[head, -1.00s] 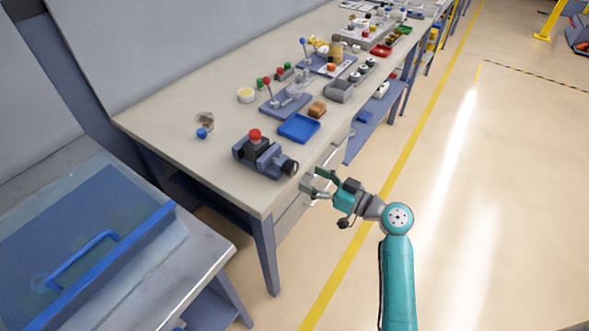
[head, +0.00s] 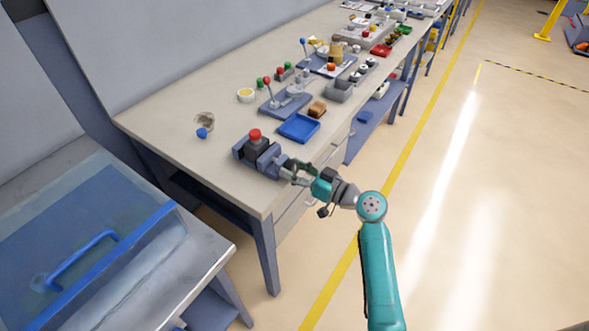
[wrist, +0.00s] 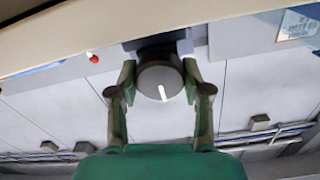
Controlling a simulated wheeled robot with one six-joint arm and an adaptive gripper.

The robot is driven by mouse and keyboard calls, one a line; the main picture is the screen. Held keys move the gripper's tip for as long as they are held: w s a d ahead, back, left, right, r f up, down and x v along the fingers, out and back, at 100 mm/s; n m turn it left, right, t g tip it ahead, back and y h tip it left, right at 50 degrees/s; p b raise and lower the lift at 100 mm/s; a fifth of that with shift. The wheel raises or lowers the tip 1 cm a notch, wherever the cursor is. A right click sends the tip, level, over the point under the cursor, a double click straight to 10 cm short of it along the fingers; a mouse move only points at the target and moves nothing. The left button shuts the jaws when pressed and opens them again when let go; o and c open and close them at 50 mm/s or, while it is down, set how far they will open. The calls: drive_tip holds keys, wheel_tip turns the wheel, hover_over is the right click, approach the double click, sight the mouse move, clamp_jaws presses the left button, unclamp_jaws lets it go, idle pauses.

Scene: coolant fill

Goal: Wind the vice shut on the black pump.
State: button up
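The blue-grey vice (head: 243,152) stands on the near end of the workbench. The black pump (head: 256,143) with a red top sits between its jaws. My gripper (head: 291,172) is at the vice's front end, where it hides the round dark knob in the head view. In the wrist view the knob (wrist: 160,80), with a white mark on its face, lies between the two fingers of my gripper (wrist: 157,90). The fingers are spread to either side of the knob; the left one looks close to its edge. I cannot tell whether either touches it.
A blue tray (head: 298,128) and a brown block (head: 317,108) lie behind the vice on the workbench (head: 215,172). A blue-knobbed metal part (head: 203,130) stands to the left.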

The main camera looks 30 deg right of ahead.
drive_tip(key=shift+c, duration=0.5)
drive_tip(key=shift+m, duration=0.4)
drive_tip(key=m, duration=0.4)
drive_tip(key=shift+m, duration=0.3)
drive_tip(key=m, duration=1.2)
drive_tip(key=shift+m, duration=0.3)
drive_tip(key=m, duration=0.5)
drive_tip(key=shift+m, duration=0.4)
drive_tip(key=shift+f, duration=0.1)
drive_tip(key=o, duration=1.2)
drive_tip(key=shift+c, duration=0.2)
